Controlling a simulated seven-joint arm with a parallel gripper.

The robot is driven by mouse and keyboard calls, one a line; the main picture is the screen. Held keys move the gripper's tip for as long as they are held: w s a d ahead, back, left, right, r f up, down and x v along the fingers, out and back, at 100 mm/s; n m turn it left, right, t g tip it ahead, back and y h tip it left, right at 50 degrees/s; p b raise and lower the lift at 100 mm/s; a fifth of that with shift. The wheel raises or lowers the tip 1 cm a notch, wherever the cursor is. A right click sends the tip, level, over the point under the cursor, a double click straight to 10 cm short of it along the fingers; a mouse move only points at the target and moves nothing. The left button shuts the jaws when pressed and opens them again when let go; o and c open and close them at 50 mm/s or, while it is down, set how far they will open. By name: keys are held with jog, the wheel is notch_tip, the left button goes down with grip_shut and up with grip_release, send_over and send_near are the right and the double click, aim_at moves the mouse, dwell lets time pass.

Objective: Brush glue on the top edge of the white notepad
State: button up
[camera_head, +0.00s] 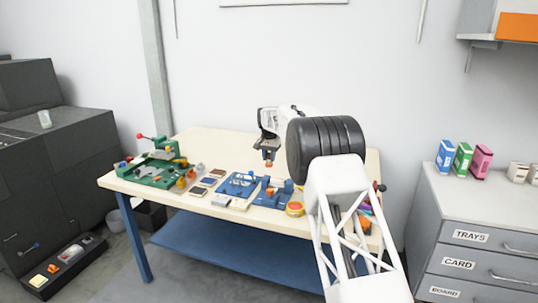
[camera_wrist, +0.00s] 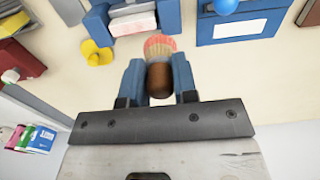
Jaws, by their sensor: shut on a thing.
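My gripper (camera_wrist: 158,82) is shut on a brush. Its rounded brown handle (camera_wrist: 160,80) is between the blue fingers, and its pale reddish bristles (camera_wrist: 160,45) point away from the wrist. In the head view my gripper (camera_head: 268,158) hangs above the back middle of the table, with the brush's reddish tip below it. A pale white block with a pinkish edge (camera_wrist: 132,20) sits in a blue holder (camera_wrist: 95,28), just beyond the bristles in the wrist view. It may be the white notepad; I cannot tell for sure. Whether the bristles touch the holder is unclear.
A green fixture (camera_head: 150,176) with a red-knobbed lever stands at the table's left. Blue fixtures (camera_head: 240,183) and small blocks line the front. A yellow knob (camera_wrist: 97,53) is beside the blue holder. The table (camera_head: 200,147) is clear at the back left.

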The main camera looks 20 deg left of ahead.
jog(key=shift+f, duration=2.8)
jog(key=shift+d, duration=1.05)
jog(key=shift+d+f, duration=0.15)
jog(key=shift+d, duration=0.45)
jog(key=shift+d+f, duration=0.15)
jog(key=shift+d, duration=0.4)
jog(key=shift+d+r, duration=0.15)
jog(key=shift+d, duration=1.85)
jog(key=a, duration=0.8)
jog(key=shift+a, duration=0.3)
jog(key=shift+r, duration=3.9)
